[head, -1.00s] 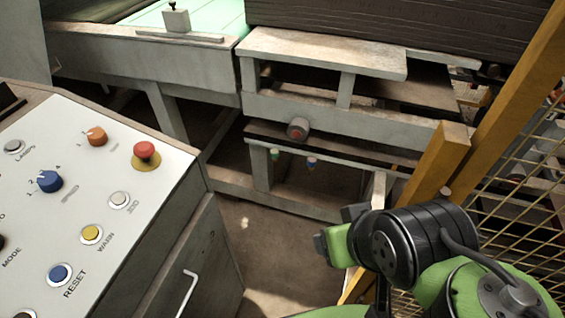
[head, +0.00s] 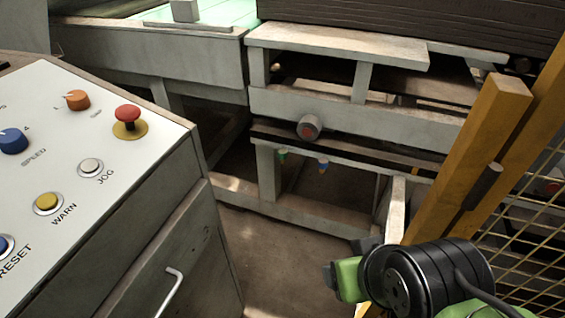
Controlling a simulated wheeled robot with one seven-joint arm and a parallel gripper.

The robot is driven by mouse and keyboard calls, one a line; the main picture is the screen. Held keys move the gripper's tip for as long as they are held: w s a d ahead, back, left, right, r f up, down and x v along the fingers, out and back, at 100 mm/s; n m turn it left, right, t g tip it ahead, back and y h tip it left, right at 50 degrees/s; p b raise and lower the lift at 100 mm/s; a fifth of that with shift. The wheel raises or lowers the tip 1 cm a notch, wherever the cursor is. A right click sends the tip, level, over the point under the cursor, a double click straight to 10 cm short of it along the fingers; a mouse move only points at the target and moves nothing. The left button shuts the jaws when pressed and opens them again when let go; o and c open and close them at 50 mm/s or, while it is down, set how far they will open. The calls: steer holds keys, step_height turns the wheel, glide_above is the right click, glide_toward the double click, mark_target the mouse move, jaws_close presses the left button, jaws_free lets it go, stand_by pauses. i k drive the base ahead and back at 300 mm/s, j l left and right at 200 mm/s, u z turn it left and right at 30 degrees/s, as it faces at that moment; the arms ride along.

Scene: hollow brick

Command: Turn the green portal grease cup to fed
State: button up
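The green grease cup (head: 282,155) is a small cup hanging under the dark rail of the grey machine frame, near the middle of the head view. A similar small blue cup (head: 323,164) hangs to its right. Which position the green cup is turned to is too small to tell. My gripper (head: 338,280) is at the lower middle right, below and to the right of both cups and well apart from them. Its green and dark end shows, but its fingers are mostly hidden by my wrist.
A control panel (head: 75,130) with knobs and buttons fills the left. A yellow post (head: 490,130) and mesh guard (head: 525,230) stand at the right, close to my arm. A grey frame post (head: 268,180) stands beside the green cup. Open floor (head: 270,240) lies below.

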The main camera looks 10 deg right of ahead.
mark_target(281, 152)
steer(key=i+j+u, duration=0.1)
steer(key=u, duration=0.25)
steer(key=i+j+u, duration=0.15)
steer(key=u, duration=0.25)
steer(key=i+j+u, duration=0.1)
steer(key=u, duration=0.25)
